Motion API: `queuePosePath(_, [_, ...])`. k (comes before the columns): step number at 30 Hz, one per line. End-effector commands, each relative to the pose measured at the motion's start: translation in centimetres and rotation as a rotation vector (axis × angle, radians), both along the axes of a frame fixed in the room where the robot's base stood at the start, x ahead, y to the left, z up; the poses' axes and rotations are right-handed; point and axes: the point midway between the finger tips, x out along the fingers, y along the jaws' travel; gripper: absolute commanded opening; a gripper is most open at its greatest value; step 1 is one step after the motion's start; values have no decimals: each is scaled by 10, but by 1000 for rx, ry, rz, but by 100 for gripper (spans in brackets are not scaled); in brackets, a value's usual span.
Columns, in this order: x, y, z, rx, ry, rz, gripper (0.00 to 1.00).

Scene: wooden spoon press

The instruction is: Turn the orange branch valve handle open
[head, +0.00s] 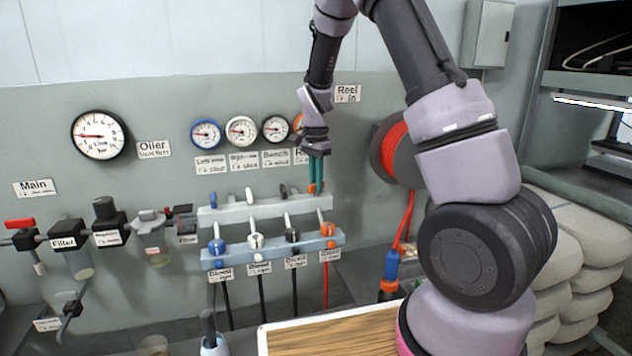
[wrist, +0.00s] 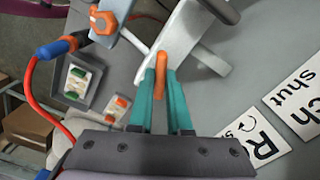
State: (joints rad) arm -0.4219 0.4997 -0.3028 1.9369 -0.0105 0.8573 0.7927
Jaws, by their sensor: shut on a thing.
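The orange branch valve handle (head: 312,189) is at the right end of the pale upper rail (head: 262,208) on the wall. My gripper (head: 317,180) reaches down to it from above, its teal fingers shut on it. In the wrist view, the orange handle (wrist: 160,63) stands between the two teal fingertips (wrist: 161,84), next to the pale rail end (wrist: 185,35). Its lower part and pivot are hidden by the fingers. Other handles on the rail are blue (head: 213,199), white (head: 249,195) and black (head: 283,191).
A lower pale-blue rail (head: 285,247) carries several couplers with hoses, the orange coupler (head: 327,229) at its right end. Gauges (head: 242,130) and labels sit above the rails. A red hose reel (head: 396,152) is close to the right. A wooden-topped table (head: 335,335) is below.

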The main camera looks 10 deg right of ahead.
Motion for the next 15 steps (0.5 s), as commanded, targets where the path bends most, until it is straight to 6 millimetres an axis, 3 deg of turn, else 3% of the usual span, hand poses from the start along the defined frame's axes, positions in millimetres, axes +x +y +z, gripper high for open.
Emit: queuePosePath(15, [1, 0, 1, 1, -3, 491, 0])
